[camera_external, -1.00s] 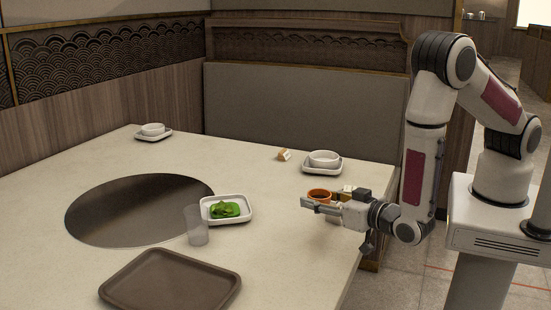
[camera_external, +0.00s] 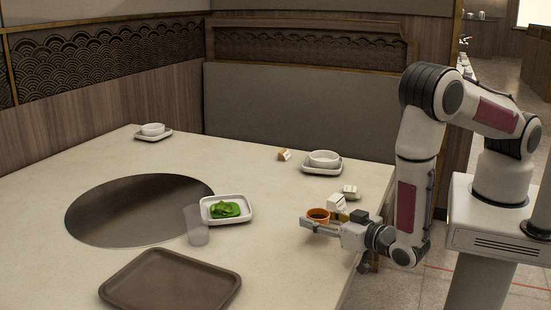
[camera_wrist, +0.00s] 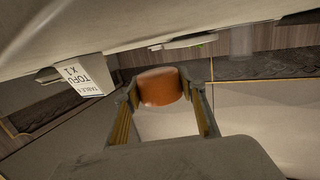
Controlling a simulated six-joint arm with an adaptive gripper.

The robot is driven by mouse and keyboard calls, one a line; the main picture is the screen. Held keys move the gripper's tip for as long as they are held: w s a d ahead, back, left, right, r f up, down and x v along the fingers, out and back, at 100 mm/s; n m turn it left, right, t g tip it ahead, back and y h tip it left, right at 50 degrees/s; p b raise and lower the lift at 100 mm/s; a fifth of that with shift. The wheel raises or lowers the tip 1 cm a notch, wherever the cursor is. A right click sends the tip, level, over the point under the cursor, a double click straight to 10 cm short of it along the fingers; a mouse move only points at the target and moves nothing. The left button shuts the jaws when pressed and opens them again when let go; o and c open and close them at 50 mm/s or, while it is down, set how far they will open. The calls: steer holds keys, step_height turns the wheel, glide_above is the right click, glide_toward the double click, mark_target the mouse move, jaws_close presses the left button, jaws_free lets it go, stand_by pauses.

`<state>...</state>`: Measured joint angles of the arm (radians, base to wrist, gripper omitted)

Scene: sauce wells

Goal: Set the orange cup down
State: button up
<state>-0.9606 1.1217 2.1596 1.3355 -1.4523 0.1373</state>
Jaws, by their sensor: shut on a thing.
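The orange cup (camera_external: 318,214) holds something dark and is upright near the table's right side. My gripper (camera_external: 316,223) is shut on it, with a finger on each side. In the wrist view the orange cup (camera_wrist: 160,87) sits between the two fingertips of my gripper (camera_wrist: 158,92), and that view looks upside down, with the table at the top. I cannot tell whether the cup's base touches the table (camera_external: 270,260).
A white card (camera_external: 336,203) stands just behind the cup; in the wrist view the card (camera_wrist: 84,75) reads TOFU. A white bowl (camera_external: 323,158), a plate of greens (camera_external: 240,201), a clear glass (camera_external: 196,226) and a brown tray (camera_external: 170,284) stand around.

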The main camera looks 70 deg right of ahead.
mark_target(339, 252)
steer(key=shift+f, duration=0.1)
stand_by(0.3)
steer(key=shift+f, duration=1.85)
steer(key=shift+f, duration=0.15)
steer(key=o, duration=1.1)
steer(key=shift+v, duration=1.1)
steer(key=s, duration=0.1)
steer(key=s+a, duration=0.1)
steer(key=s, duration=0.1)
steer(key=shift+a+f, duration=0.2)
steer(key=shift+a, duration=0.1)
steer(key=shift+v, duration=1.15)
steer(key=shift+o, duration=0.7)
